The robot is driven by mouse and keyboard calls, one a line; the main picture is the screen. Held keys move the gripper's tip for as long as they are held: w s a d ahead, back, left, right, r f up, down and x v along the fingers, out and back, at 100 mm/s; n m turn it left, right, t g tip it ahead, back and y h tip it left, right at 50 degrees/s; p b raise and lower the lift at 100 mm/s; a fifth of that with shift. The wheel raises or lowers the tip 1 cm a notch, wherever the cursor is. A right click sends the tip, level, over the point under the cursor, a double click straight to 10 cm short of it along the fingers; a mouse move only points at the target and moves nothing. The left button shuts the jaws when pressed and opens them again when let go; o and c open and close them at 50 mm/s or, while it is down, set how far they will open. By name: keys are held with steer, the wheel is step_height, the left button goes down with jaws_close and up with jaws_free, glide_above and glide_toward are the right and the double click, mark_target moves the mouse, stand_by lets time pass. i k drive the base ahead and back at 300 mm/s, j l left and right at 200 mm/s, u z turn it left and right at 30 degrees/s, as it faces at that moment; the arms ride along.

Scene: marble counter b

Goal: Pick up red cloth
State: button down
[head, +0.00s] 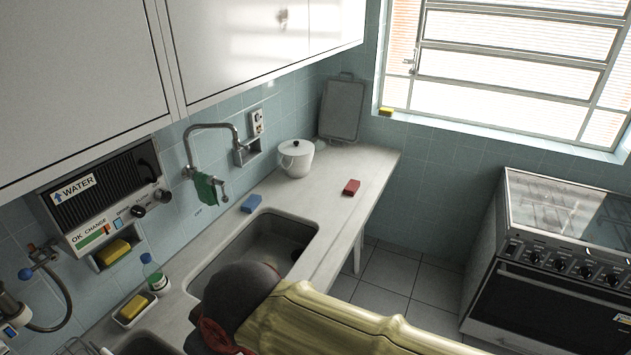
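A small red block-shaped piece (351,187), which looks like the folded red cloth, lies flat on the white marble counter (335,215), right of the sink and near the counter's front edge. Nothing touches it. My arm, with a yellow sleeve and a dark rounded joint, reaches in from the lower right across the front of the sink. The fingers of my gripper do not show, and nothing held by it can be seen.
A white lidded pot (296,158) stands behind the red piece, and a grey tray (342,108) leans in the corner. A green cloth (205,188) hangs at the tap. A stove (550,270) stands right.

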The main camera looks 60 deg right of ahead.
mark_target(351, 188)
steer(key=z, duration=2.15)
steer(key=u, duration=2.25)
steer(key=z, duration=2.25)
steer(key=i+l, duration=0.2)
steer(key=i, duration=0.3)
steer(key=i+l, duration=0.25)
steer(key=i, duration=0.3)
steer(key=i+l, duration=0.2)
steer(key=i, duration=0.3)
